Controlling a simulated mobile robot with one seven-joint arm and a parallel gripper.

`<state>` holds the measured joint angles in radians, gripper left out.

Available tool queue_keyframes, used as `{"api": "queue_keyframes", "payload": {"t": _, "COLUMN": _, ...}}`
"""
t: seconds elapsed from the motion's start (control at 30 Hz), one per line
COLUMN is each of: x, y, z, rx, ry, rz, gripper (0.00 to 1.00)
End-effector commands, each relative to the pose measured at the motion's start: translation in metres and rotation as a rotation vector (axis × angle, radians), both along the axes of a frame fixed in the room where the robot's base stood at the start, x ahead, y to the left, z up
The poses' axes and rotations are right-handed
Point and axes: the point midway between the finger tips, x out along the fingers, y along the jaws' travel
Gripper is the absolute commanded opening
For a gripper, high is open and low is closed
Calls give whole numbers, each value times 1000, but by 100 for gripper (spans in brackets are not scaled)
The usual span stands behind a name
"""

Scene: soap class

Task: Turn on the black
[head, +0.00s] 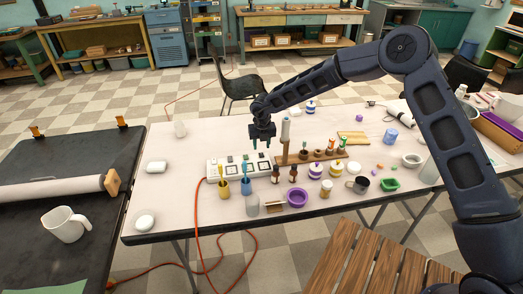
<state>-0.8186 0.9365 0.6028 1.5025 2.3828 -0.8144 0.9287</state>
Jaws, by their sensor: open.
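A white panel box (214,170) with several dark square parts on its top lies on the white table, left of the table's middle. The dark parts look like switches or sockets; they are too small to tell which is the black one or whether any is on. My gripper (262,145) points down over the right back end of the panel box, apart from it as far as I can see. Its jaws are open and empty.
A wooden rack (290,160) with bottles and a white cylinder (285,131) stand just right of my gripper. An orange cord (197,215) hangs off the front. The table's back left is mostly clear.

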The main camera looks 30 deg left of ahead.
Motion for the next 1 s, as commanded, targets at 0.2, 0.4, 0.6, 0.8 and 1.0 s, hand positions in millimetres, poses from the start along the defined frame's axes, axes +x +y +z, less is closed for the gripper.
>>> {"api": "queue_keyframes", "payload": {"t": 0.2, "x": -3, "y": -4, "z": 38, "rx": 0, "ry": -1, "rz": -1, "gripper": 42}}
{"api": "queue_keyframes", "payload": {"t": 0.4, "x": -4, "y": -6, "z": 56, "rx": -1, "ry": 0, "rz": -2, "gripper": 42}}
{"api": "queue_keyframes", "payload": {"t": 0.6, "x": -5, "y": -6, "z": 61, "rx": -1, "ry": 0, "rz": -1, "gripper": 42}}
{"api": "queue_keyframes", "payload": {"t": 0.8, "x": -5, "y": -6, "z": 61, "rx": -1, "ry": 0, "rz": -1, "gripper": 42}}
{"api": "queue_keyframes", "payload": {"t": 1.0, "x": -5, "y": -6, "z": 61, "rx": -1, "ry": 0, "rz": -1, "gripper": 42}}
